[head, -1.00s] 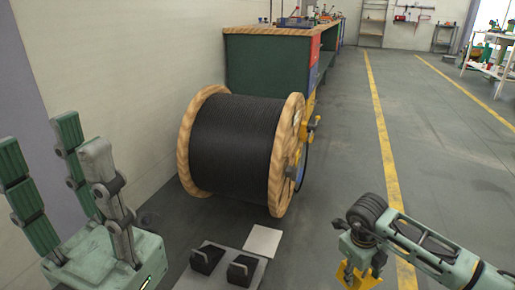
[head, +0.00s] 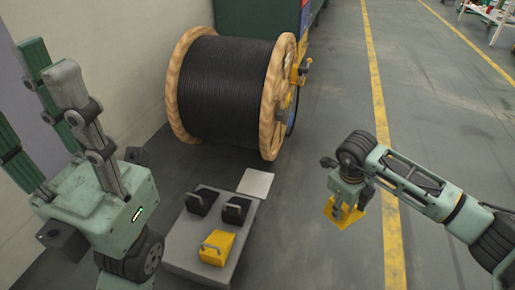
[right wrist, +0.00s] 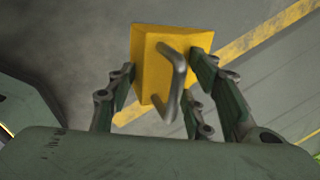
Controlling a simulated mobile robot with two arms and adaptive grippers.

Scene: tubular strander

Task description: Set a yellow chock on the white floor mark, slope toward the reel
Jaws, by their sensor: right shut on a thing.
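A yellow chock (head: 335,214) hangs in my right gripper (head: 347,197), above the floor to the right of the white mark. In the right wrist view the fingers (right wrist: 163,88) are shut on both sides of the chock (right wrist: 150,62), and its grey handle stands between them. The white floor mark (head: 255,183) is a bare square beside the reel's near right side. The cable reel (head: 230,92) has black cable and wooden flanges. My left gripper (head: 22,105) points up at the left, its fingers apart and empty, partly cut off by the frame edge.
A low grey platform (head: 185,250) in front of the mark bears two black chocks (head: 202,201) (head: 236,210) and another yellow chock (head: 217,248). A wall is on the left. Open floor with a yellow line (head: 385,150) lies to the right.

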